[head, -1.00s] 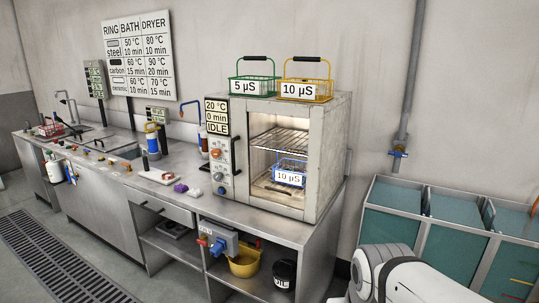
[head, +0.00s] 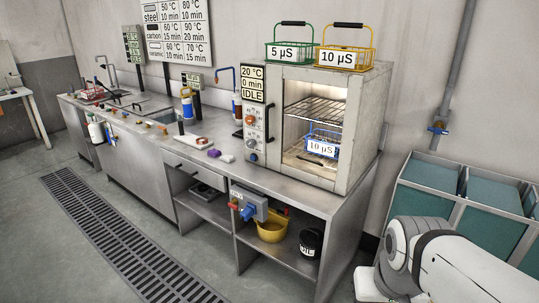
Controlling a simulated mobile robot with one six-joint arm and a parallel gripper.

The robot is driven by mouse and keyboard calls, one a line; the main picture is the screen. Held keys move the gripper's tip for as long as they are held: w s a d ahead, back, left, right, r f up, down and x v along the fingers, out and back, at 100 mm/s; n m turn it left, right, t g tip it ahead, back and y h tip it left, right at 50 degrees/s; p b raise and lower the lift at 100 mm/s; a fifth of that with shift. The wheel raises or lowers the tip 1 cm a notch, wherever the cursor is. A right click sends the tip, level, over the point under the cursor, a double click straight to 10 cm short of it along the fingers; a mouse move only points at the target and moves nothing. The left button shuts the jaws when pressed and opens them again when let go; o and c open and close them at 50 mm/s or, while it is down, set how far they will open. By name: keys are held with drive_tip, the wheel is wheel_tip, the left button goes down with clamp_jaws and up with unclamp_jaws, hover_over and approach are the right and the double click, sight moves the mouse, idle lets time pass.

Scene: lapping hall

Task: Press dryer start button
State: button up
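The dryer (head: 371,130) stands on the right end of the steel bench. Its display (head: 252,84) reads 20 °C, 0 min, IDLE. Below the display, a narrow control panel (head: 246,133) carries several small knobs or buttons, one orange-red and a blue one (head: 253,157) lowest. They are too small to tell which is the start button. A dark handle (head: 269,125) stands beside the lit window. Inside, a blue basket (head: 322,145) labelled 10 µS sits below a wire shelf. My white arm shows at lower right, apart from the dryer; my gripper is out of view.
A green basket (head: 291,51) labelled 5 µS and a yellow basket (head: 346,58) labelled 10 µS stand on the dryer. The bench (head: 296,192) holds small items left of it. Teal-panelled bins (head: 432,177) stand at right. Floor along the drain grate (head: 125,243) is clear.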

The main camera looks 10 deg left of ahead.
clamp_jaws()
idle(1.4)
